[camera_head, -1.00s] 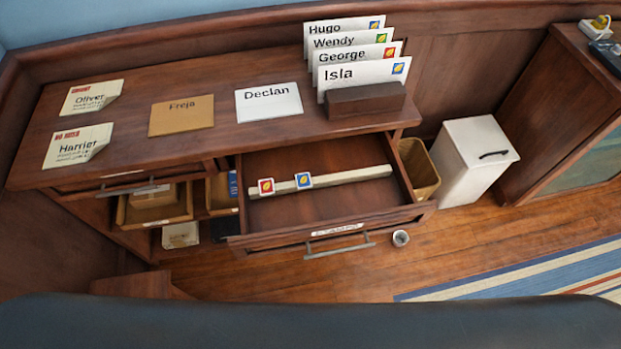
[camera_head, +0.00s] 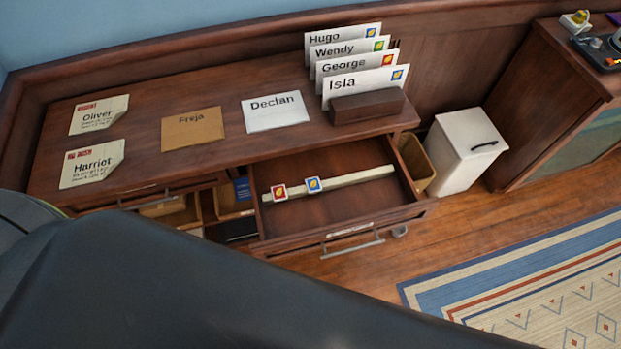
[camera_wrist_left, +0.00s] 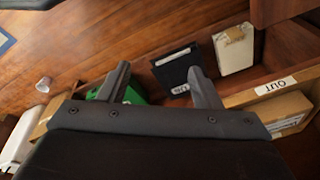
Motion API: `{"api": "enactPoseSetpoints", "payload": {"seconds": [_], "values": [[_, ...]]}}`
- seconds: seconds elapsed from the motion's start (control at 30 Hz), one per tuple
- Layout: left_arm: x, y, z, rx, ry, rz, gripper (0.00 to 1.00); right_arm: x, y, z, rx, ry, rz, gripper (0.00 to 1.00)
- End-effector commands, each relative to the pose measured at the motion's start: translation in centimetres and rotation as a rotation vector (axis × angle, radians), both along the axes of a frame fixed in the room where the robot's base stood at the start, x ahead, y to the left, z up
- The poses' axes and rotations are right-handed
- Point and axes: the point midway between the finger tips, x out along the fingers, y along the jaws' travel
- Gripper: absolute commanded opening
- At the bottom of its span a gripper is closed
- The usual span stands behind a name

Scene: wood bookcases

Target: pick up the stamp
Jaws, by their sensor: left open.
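A red stamp (camera_head: 279,192) and a blue stamp (camera_head: 313,185) sit on a pale strip (camera_head: 345,181) inside the open desk drawer (camera_head: 330,208) in the head view. My dark left arm covers the lower left of that view, and its gripper does not show there. In the left wrist view my left gripper (camera_wrist_left: 158,70) is open with nothing between its fingers. It points toward the floor and low shelves, and no stamp shows in that view. My right gripper is in neither view.
Envelopes named Oliver, Harriet, Freja and Declan lie on the desktop (camera_head: 230,158). A rack (camera_head: 367,105) holds several more upright. A white bin (camera_head: 466,150) stands right of the drawer. A black box (camera_wrist_left: 177,72) and an OUT tray (camera_wrist_left: 250,94) show near my left gripper.

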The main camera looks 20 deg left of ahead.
Motion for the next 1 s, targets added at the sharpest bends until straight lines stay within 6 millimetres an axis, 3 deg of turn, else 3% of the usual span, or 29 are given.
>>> {"api": "enactPoseSetpoints", "payload": {"seconds": [0.03, 0.37, 0.6, 0.7, 0.87, 1.0], "values": [[1.0, 0.1, 2.9, 0.004, -0.015, -0.001, 0.58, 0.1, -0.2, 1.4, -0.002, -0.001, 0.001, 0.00], [5.6, -0.3, 19.2, 0.015, -0.070, 0.011, 0.58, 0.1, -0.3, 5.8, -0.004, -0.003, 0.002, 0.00], [8.5, -2.2, 31.0, -0.009, -0.094, 0.087, 0.58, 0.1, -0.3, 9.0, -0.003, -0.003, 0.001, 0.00], [10.9, -3.8, 34.1, -0.045, -0.084, 0.166, 0.58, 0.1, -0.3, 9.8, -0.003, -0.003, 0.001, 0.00], [15.3, -6.7, 35.8, -0.103, -0.036, 0.293, 0.58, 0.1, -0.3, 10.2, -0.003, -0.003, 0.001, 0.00], [19.8, -10.2, 36.9, -0.147, 0.021, 0.392, 0.58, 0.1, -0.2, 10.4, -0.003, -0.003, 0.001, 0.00]]}}
